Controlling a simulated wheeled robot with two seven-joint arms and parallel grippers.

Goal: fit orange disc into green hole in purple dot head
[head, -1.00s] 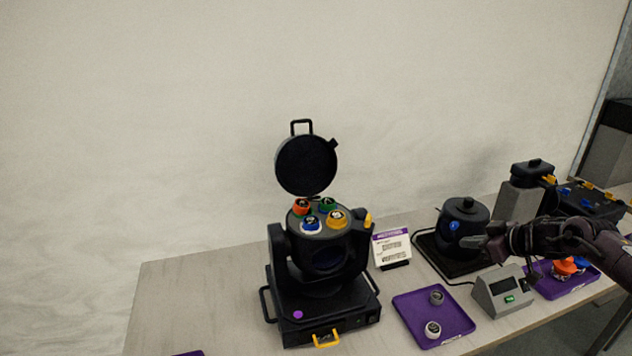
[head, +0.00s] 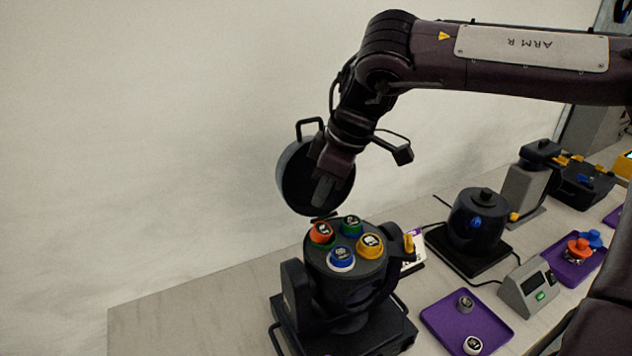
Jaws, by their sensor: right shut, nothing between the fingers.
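The black moving head (head: 345,290) stands on the table with its round lid (head: 297,180) raised. Its top holds an orange piece (head: 321,234) at back left, a green one (head: 351,227) at back right, a blue one (head: 341,259) in front and a yellow one (head: 370,246) at right. I cannot tell the hole colours under them. My left gripper is not in view.
A purple tray (head: 440,322) with two small round pieces lies to the right. Beyond are a black pot-like device (head: 477,222), a grey box with a display (head: 528,287), and another purple tray (head: 567,270) with orange and blue pieces. My right arm spans the upper right.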

